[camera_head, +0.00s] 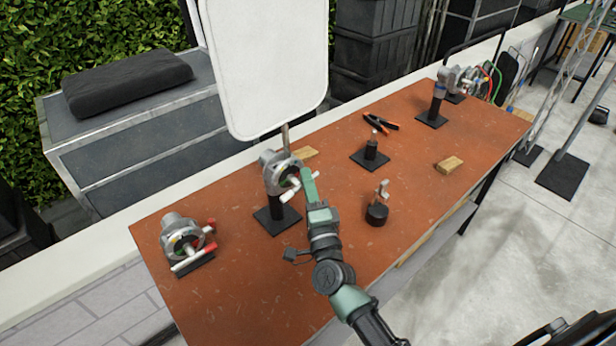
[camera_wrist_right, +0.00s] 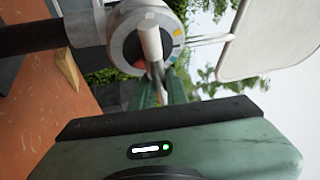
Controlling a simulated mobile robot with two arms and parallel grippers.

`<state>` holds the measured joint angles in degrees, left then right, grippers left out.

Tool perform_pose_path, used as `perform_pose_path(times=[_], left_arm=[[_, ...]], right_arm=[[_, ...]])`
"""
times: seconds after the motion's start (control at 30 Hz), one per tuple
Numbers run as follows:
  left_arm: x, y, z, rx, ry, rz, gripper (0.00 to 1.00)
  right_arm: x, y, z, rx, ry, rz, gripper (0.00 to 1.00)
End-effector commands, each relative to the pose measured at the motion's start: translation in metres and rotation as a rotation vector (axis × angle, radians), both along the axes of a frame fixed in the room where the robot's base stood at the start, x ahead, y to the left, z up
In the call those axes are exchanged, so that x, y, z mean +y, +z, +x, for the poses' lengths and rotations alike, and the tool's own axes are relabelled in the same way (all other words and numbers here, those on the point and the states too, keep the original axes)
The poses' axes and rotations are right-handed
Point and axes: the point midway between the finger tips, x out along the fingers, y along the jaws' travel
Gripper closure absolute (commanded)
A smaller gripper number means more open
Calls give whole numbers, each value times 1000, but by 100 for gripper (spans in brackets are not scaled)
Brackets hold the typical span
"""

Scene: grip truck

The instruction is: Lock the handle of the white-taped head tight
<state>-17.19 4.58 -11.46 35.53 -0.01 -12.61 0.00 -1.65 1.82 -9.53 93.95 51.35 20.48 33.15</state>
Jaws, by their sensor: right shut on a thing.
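The white-taped head (camera_head: 270,165) is a grey grip head on a black stand with a square base plate, near the middle of the orange-brown table. Its white-tipped handle (camera_head: 286,197) shows on the side facing my arm. In the right wrist view the head's round disc (camera_wrist_right: 125,40) stands close ahead, with the white handle (camera_wrist_right: 150,42) across it. My right gripper (camera_head: 305,177) is at the head, its green fingers shut on the handle; the fingers partly hide the grip. My left gripper is not in view.
Another head (camera_head: 183,240) with a red-tipped handle lies at the left end of the table (camera_head: 240,290). A white panel (camera_head: 265,70) rises just behind the middle head. A black stand (camera_head: 370,152), a dark round weight (camera_head: 377,213) and wood blocks (camera_head: 450,165) are to the right.

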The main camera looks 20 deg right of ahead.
Motion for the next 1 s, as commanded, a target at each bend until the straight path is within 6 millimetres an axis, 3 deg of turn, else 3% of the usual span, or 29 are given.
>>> perform_pose_path(times=[0.5, 0.53, 0.6, 1.0], left_arm=[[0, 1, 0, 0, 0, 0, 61], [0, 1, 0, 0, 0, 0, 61], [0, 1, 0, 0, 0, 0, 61], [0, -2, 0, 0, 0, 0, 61]], right_arm=[[4, -5, 0, 16, 9, 16, 100], [4, -5, 0, 16, 9, 16, 78], [3, -4, 0, 15, 8, 16, 65], [2, -5, -8, 9, 2, 17, 65]])
